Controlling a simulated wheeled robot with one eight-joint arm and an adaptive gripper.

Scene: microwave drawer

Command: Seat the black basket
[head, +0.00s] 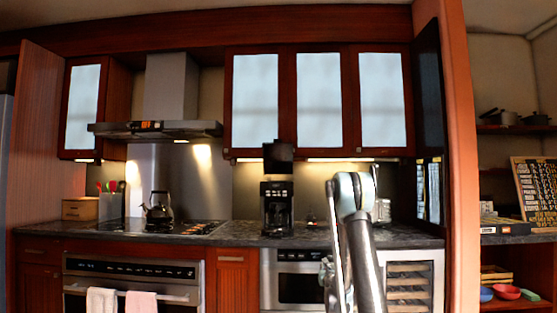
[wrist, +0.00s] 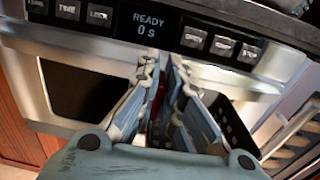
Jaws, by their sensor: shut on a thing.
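In the wrist view a black piece with a row of small light holes, which looks like the black basket (wrist: 236,128), shows just right of my gripper (wrist: 162,68). The fingers are close together in front of the microwave drawer, with a narrow dark strip between them. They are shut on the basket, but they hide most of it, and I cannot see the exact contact. In the head view my gripper (head: 326,268) is low at the right side of the microwave drawer (head: 300,288), partly hidden by my arm. I cannot make out the basket there.
A black coffee maker (head: 277,205) stands on the dark counter (head: 235,236) above the drawer. A kettle (head: 158,206) is on the stove at left. A wine cooler (head: 408,285) is to the right, and the drawer's control panel (wrist: 150,22) is close ahead.

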